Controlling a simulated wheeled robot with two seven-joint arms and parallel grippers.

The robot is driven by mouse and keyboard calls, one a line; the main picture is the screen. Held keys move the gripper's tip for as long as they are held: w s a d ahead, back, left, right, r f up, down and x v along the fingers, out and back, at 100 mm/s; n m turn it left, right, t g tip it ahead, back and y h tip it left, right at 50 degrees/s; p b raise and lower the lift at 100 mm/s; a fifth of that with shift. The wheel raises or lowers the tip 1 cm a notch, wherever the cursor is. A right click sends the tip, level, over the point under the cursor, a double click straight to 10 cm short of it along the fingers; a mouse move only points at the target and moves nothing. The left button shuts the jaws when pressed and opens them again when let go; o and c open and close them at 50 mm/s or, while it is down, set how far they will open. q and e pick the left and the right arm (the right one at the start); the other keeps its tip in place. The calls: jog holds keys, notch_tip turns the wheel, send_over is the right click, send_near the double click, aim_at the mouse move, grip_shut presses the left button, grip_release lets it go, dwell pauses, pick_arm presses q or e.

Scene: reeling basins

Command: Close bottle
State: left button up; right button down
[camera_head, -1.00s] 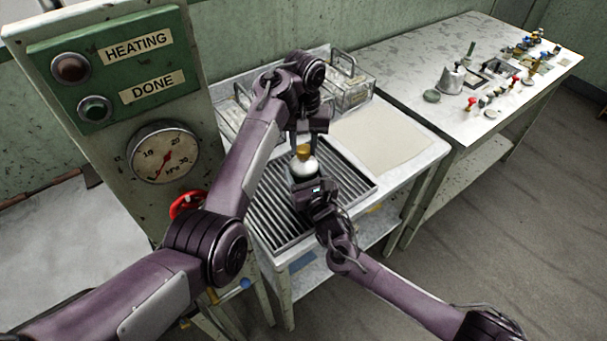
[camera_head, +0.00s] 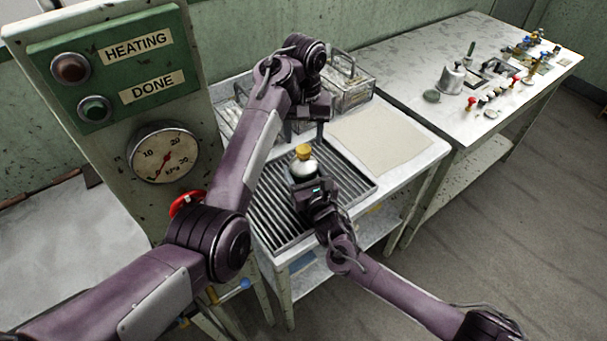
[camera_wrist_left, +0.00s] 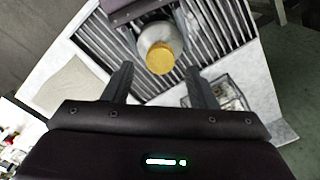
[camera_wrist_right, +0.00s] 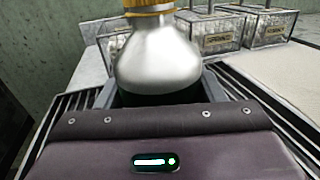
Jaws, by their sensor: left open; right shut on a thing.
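The bottle (camera_head: 306,168) has a silvery upper part, a dark lower part and a yellow-gold cap (camera_head: 303,152) on its mouth. It stands upright at the slatted rack; whether its base touches the slats is hidden. My right gripper (camera_head: 307,187) is shut around the bottle's lower body. The bottle fills the middle of the right wrist view (camera_wrist_right: 155,60), its cap cut by the top edge. My left gripper (camera_head: 318,125) is open and empty, above and behind the bottle. In the left wrist view the cap (camera_wrist_left: 160,58) lies beyond and between the open fingers (camera_wrist_left: 160,85), apart from them.
The slatted rack (camera_head: 268,222) lies on a white table, with a pale sheet (camera_head: 378,140) to its right. Labelled clear boxes (camera_head: 350,85) stand behind. A control panel with a gauge (camera_head: 163,152) stands at left. A side table (camera_head: 400,60) holds small items.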

aim_at(303, 149)
pick_arm(q)
jog(key=shift+r, duration=0.65)
jog(key=shift+c, duration=0.3)
jog(key=shift+r+n, duration=0.2)
jog(key=shift+n, duration=0.1)
jog(key=r+n, duration=0.1)
jog(key=n, duration=0.1)
jog(key=r+n, duration=0.1)
jog(key=n, duration=0.1)
jog(key=shift+a+n, duration=0.1)
jog(key=shift+n, duration=0.2)
jog(key=n, duration=0.1)
jog(key=r+n, duration=0.1)
jog(key=n, duration=0.1)
jog(key=shift+f, duration=4)
jog(key=shift+c, duration=0.4)
